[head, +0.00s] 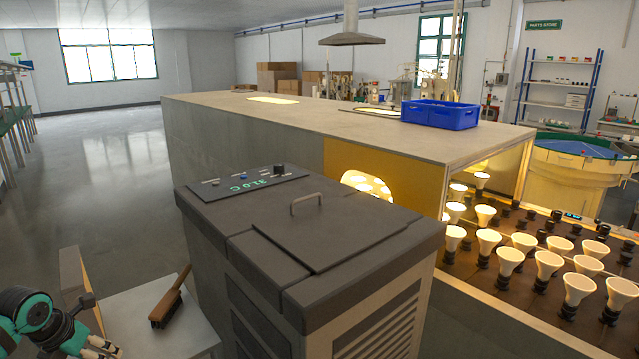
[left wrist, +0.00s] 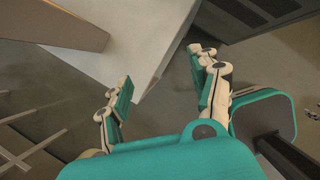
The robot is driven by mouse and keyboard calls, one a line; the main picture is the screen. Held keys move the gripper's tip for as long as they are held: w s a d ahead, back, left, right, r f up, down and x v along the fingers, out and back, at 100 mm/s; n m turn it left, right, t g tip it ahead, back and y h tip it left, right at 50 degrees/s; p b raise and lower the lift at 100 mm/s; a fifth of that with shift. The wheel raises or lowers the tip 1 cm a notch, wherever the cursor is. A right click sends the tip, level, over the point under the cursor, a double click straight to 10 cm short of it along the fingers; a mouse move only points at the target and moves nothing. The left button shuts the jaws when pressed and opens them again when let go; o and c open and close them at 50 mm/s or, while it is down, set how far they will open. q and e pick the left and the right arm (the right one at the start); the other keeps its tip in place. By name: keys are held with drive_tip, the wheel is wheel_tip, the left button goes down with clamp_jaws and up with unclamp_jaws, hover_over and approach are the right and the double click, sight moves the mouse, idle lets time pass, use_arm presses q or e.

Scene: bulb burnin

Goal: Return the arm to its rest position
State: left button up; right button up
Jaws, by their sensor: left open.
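My left arm comes in at the bottom left of the head view. Its teal and white gripper (head: 100,347) is partly cut off by the lower edge, beside a pale stand. In the left wrist view the same gripper (left wrist: 163,72) has its two fingers spread apart with nothing between them. My right gripper is in neither view.
A brush (head: 168,303) lies on the pale stand (head: 125,308), beside a dark-topped cabinet (head: 360,232). Several lit bulbs stand on a rack (head: 525,315) at right. A blue crate (head: 440,115) sits on the long bench (head: 240,115). Open floor (head: 100,170) lies at left.

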use_arm(q)
drive_tip(key=d+f+n+t+h, duration=0.6)
drive_tip(key=d+f+n, duration=0.85)
drive_tip(key=f, duration=0.65)
drive_tip(key=s+f+n+g+y, duration=0.2)
drive_tip(key=s+f+n+y, duration=0.4)
drive_tip(key=s+f+n, duration=1.25)
drive_tip(key=s+d+f+g, duration=0.2)
drive_tip(key=s+f, duration=0.3)
drive_tip(key=s, duration=0.4)
drive_tip(key=s+d+f+g, duration=0.2)
drive_tip(key=s+d+f, duration=0.1)
drive_tip(key=s, duration=0.7)
drive_tip(key=s+d+f+n+g, duration=0.1)
drive_tip(key=s+d+f+g, duration=0.1)
drive_tip(key=s+f, duration=0.4)
drive_tip(key=s+g, duration=0.1)
drive_tip(key=s, duration=0.2)
drive_tip(key=shift+s+d+f+y, duration=0.15)
drive_tip(key=shift+d+f+y, duration=0.15)
drive_tip(key=shift+d+f, duration=0.1)
